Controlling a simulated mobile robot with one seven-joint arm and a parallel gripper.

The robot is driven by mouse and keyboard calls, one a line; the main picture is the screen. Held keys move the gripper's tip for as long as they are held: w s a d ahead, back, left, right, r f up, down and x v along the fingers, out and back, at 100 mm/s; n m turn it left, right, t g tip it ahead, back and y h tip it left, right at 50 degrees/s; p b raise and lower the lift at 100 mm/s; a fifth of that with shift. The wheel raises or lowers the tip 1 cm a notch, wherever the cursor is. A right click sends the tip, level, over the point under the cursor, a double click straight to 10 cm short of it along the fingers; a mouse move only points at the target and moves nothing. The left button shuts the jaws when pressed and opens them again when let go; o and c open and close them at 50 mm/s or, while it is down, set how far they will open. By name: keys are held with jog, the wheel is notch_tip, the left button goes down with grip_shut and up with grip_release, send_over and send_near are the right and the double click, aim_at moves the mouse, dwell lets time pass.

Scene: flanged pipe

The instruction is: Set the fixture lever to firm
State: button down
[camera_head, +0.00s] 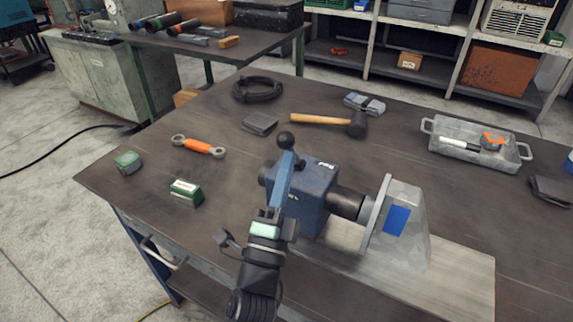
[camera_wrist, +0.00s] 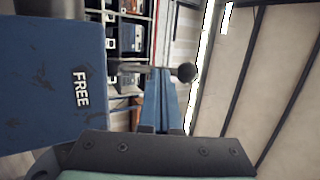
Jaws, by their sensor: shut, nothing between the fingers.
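The fixture is a blue box (camera_head: 312,190) on the workbench, close to my gripper. Its lever is a dark rod with a black ball knob (camera_head: 285,140), which also shows in the wrist view (camera_wrist: 186,72). In the wrist view the rod runs sideways from the box side to the knob. A "FREE" label (camera_wrist: 81,88) is on the box face; another label on its top is too small to read. My gripper (camera_head: 288,158) has blue fingers, shut and empty, with tips close by the rod and knob (camera_wrist: 160,72). I cannot tell whether they touch.
A black pipe (camera_head: 348,203) joins the box to a grey flange block (camera_head: 400,235) with a blue patch. A hammer (camera_head: 320,119), orange-handled wrench (camera_head: 198,146), green boxes (camera_head: 186,192) and a grey tray (camera_head: 477,142) lie around. The bench (camera_head: 110,190) is clear at front left.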

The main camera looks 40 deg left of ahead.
jog(key=r+g+p, duration=0.1)
jog(key=p, duration=0.4)
jog(key=w+r+m+g+h+p, duration=0.1)
jog(key=p, duration=0.5)
jog(key=shift+a+r+h+p, duration=0.1)
jog(key=shift+r+h+p, duration=0.2)
jog(key=shift+r, duration=0.05)
jog(key=g+p, duration=0.1)
jog(key=p, duration=0.2)
jog(key=w+g+p, duration=0.1)
jog(key=p, duration=0.3)
jog(key=shift+a+r+h+p, duration=0.1)
jog(key=shift+r+h+p, duration=0.2)
jog(key=shift+h, duration=0.1)
jog(key=g+p, duration=0.1)
jog(key=p, duration=0.1)
jog(key=shift+w+a+f+m+p, duration=0.1)
jog(key=shift+w+m+p, duration=0.25)
jog(key=shift+m, duration=0.05)
jog(key=shift+w+p, duration=0.3)
jog(key=shift+p, duration=0.35)
jog(key=shift+w+a+r+p, duration=0.15)
jog(key=shift+w+r+p, duration=0.05)
jog(key=shift+w+p, duration=0.2)
jog(key=shift+d+x, duration=0.2)
jog(key=shift+x, duration=0.95)
jog(key=shift+w+r, duration=0.2)
jog(key=shift+r, duration=0.1)
jog(key=shift+r, duration=0.1)
